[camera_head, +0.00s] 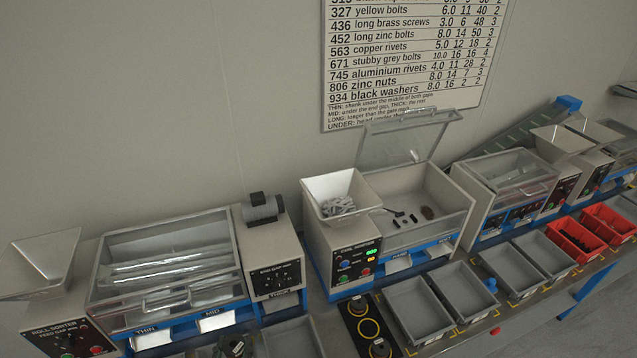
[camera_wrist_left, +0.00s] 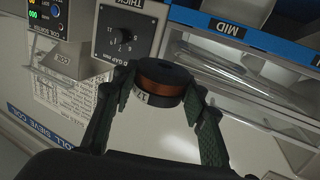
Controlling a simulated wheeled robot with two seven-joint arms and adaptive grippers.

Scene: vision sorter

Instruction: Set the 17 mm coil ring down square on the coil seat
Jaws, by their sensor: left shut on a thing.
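The 17 mm coil ring (camera_wrist_left: 160,82) has a copper-brown winding between black flanges and a pale label with a number on it. My left gripper (camera_wrist_left: 163,100) is shut on it, one green-padded finger on each side. In the head view, my left gripper (camera_head: 236,346) shows only as a small dark shape at the bottom edge, partly cut off. I cannot pick out the coil seat for certain. The coil sorter (camera_head: 343,250) stands in the middle with its clear lid (camera_head: 405,135) raised. My right gripper is not in view.
A black plate (camera_head: 348,322) with a yellow circle bears two dark round parts, in front of the coil sorter. The roll sorter (camera_head: 55,335) stands at left. Grey bins (camera_head: 418,310) and red bins (camera_head: 575,240) line the right front. Dark bits lie in the sorter's open chamber.

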